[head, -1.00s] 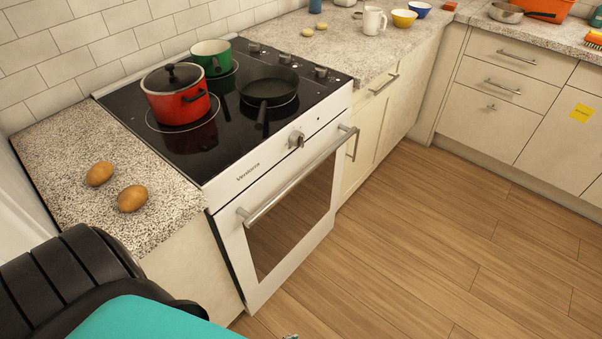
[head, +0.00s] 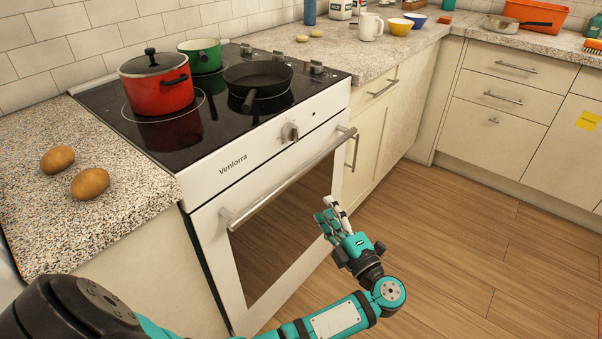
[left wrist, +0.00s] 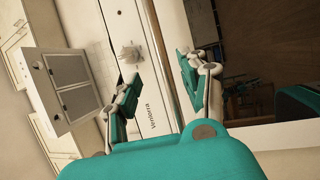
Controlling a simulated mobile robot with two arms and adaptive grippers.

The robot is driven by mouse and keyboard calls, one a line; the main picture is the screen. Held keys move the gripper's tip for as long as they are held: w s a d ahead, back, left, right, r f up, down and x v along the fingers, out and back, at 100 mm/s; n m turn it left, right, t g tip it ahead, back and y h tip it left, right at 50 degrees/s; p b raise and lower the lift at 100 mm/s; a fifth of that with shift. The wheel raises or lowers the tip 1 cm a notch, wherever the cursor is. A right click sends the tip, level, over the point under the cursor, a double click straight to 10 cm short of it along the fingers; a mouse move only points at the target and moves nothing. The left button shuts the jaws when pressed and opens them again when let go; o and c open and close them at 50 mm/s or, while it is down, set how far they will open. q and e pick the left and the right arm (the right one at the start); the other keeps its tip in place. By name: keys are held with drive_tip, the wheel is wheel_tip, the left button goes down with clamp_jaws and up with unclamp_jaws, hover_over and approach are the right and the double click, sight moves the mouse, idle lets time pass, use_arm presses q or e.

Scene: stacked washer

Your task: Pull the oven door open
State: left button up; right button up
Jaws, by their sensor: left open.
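The white oven door (head: 216,262) with a dark glass window is shut, flush with the oven front. Its silver bar handle (head: 288,177) runs across the top of the door. In the head view my left gripper (head: 327,209) is open and empty, in front of the right part of the door and below the handle. In the left wrist view its two fingers (left wrist: 158,68) are apart and point at the oven front, with the control panel and the oven knob (left wrist: 131,52) beyond. I cannot tell contact with the handle. My right gripper is not in view.
A red pot (head: 157,86), a green pot (head: 204,57) and a black pan (head: 258,77) stand on the cooktop. Two potatoes (head: 74,172) lie on the left counter. The wooden floor (head: 450,240) to the right is clear.

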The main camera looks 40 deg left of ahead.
sight(301, 171)
use_arm(q)
drive_tip(key=x, duration=1.4)
drive_tip(key=shift+w, duration=0.1)
drive_tip(key=shift+d, duration=0.1)
clamp_jaws()
